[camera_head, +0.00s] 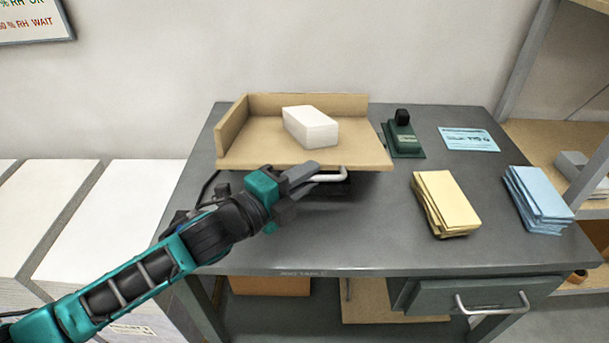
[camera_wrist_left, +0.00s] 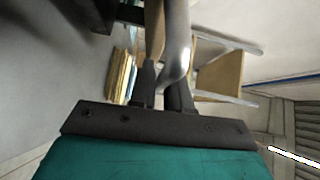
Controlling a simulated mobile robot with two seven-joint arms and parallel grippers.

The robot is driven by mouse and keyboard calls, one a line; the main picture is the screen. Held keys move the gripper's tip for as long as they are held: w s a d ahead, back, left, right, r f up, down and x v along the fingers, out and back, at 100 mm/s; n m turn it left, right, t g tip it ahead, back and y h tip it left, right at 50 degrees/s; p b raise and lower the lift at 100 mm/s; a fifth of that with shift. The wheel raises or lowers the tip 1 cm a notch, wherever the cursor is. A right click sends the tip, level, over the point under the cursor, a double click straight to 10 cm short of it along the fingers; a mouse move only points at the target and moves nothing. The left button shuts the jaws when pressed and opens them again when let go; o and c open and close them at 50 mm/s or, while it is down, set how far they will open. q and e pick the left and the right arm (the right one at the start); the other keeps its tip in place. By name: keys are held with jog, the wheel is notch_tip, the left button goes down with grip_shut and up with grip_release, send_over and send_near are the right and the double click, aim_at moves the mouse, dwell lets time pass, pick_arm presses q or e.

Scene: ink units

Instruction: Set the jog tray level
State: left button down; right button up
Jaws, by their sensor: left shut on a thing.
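The jog tray (camera_head: 250,150) is a tan board with raised walls along its back and left sides, standing above the grey desk on a dark base. A white block (camera_head: 312,127), like a paper stack, rests on it near the back wall. The front edge looks nearly level from left to right; I cannot tell the front-to-back tilt. A pale metal handle (camera_head: 335,177) shows at the tray's front. My left gripper (camera_head: 308,178) is shut on the handle, which also shows in the left wrist view (camera_wrist_left: 177,45). My right gripper is in neither view.
A dark green desk tool (camera_head: 403,137) stands close to the tray's right. A blue card (camera_head: 468,139), a yellow paper stack (camera_head: 445,202) and a blue paper stack (camera_head: 538,198) lie farther right. The desk (camera_head: 340,240) is clear along the front.

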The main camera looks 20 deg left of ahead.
pick_arm(q)
jog(key=shift+f, duration=0.1)
